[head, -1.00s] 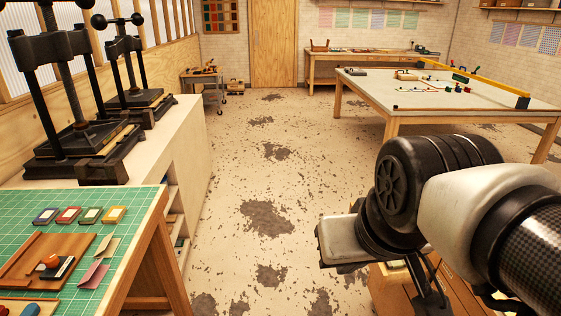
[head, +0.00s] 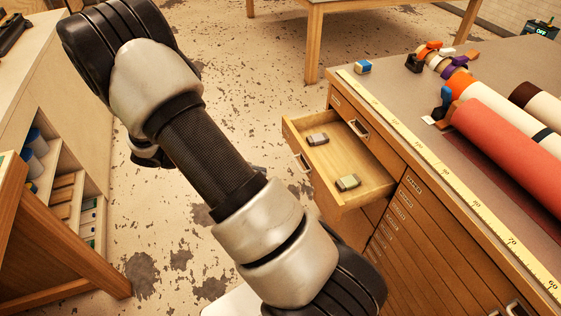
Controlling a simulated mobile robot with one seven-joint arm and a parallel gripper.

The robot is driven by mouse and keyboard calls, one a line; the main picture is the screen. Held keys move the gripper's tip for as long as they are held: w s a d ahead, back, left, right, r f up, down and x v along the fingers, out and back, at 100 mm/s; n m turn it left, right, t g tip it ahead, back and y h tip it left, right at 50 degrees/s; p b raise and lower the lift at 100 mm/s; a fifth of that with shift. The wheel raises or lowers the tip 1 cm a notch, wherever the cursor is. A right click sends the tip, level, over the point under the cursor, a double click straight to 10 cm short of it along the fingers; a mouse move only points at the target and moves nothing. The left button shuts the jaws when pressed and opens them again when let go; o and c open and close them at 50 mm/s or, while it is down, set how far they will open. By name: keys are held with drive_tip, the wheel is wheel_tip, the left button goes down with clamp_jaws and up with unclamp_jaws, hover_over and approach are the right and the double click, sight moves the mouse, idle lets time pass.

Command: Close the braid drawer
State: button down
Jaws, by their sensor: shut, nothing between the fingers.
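One wooden drawer (head: 334,161) stands pulled out of the wooden cabinet (head: 440,235) on the right in the head view. It holds two small blocks, one grey (head: 317,139) and one greenish (head: 347,183). A metal handle (head: 302,165) is on its front, which faces left. Any label on this front is not readable from here, so I cannot tell by text that it is the braid drawer. My arm crosses the view from the bottom to the upper left, left of the drawer. My gripper itself does not show.
A ruler strip (head: 440,170) runs along the edge of the cabinet top, where a red roll (head: 510,155) and other rolls lie. A white shelf unit (head: 60,150) stands left. Speckled floor lies between.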

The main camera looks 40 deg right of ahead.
wheel_tip(320, 180, down, 14)
drive_tip(key=d+f+n+t+h+b, duration=0.1)
drive_tip(key=d+n+h+b, duration=0.2)
drive_tip(key=n+h, duration=0.25)
approach(316, 181)
drive_tip(key=shift+h, duration=0.25)
drive_tip(key=x, duration=0.6)
drive_tip(key=shift+s+d+b, duration=0.15)
drive_tip(key=shift+b, duration=0.15)
drive_tip(key=x, duration=0.6)
drive_tip(key=b+x, duration=0.1)
drive_tip(key=x, duration=1.3)
drive_tip(key=shift+w+d+f, duration=0.1)
drive_tip(key=shift+w+d, duration=0.05)
drive_tip(key=shift+w, duration=0.15)
drive_tip(key=shift+d+t, duration=0.2)
drive_tip(key=shift+t, duration=0.2)
drive_tip(key=shift+s+r, duration=0.1)
drive_tip(key=shift+r, duration=0.1)
drive_tip(key=v, duration=1.4)
drive_tip(key=shift+a+f+p, duration=0.25)
drive_tip(key=shift+f+p, duration=0.05)
drive_tip(key=shift+p, duration=0.1)
